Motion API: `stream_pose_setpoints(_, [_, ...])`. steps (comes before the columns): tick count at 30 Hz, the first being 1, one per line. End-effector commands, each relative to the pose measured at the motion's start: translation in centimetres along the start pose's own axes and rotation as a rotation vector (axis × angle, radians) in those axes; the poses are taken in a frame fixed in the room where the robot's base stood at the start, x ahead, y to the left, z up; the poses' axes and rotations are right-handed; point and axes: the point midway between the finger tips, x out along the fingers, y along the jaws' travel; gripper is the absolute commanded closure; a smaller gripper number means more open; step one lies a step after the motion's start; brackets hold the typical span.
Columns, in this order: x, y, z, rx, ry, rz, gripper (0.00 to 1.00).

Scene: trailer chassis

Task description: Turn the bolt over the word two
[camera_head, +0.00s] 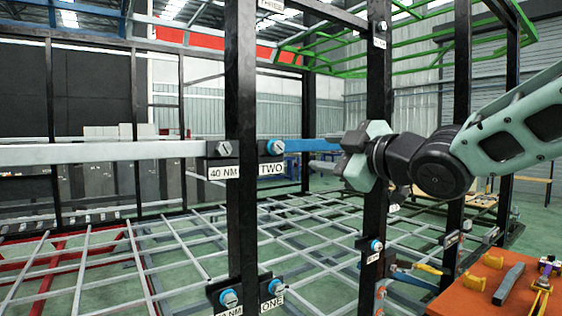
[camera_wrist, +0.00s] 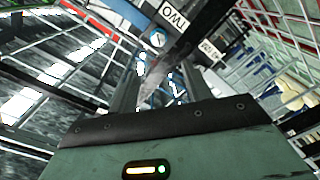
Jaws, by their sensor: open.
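The bolt over the word two (camera_head: 276,147) is a hex bolt with a blue collar on the black upright post. The white label TWO (camera_head: 271,168) sits just below it. In the wrist view the bolt (camera_wrist: 157,38) is beside the tilted TWO label (camera_wrist: 175,14), beyond the fingertips. My gripper (camera_head: 340,146) is open and empty, to the right of the bolt and apart from it. In the wrist view my gripper (camera_wrist: 144,72) points toward the bolt, with a gap between them.
A grey bolt (camera_head: 224,148) over the 40 NM label (camera_head: 224,172) sits on the same post, left of TWO. A bolt by the label ONE (camera_head: 272,302) is lower down. Another black post (camera_head: 378,215) stands beside my gripper. An orange table (camera_head: 470,298) with tools is at lower right.

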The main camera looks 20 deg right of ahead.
Motion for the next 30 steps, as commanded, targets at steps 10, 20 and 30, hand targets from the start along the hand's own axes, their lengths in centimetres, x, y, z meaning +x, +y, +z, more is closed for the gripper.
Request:
stream_pose_setpoints(10, [2.0,0.1,0.1,0.003,-0.005,0.005,0.51])
stream_pose_setpoints(20, [9.0,0.4,0.0,0.004,-0.008,0.003,0.51])
stream_pose_setpoints(30, [14.6,0.4,0.0,0.003,-0.006,0.005,0.51])
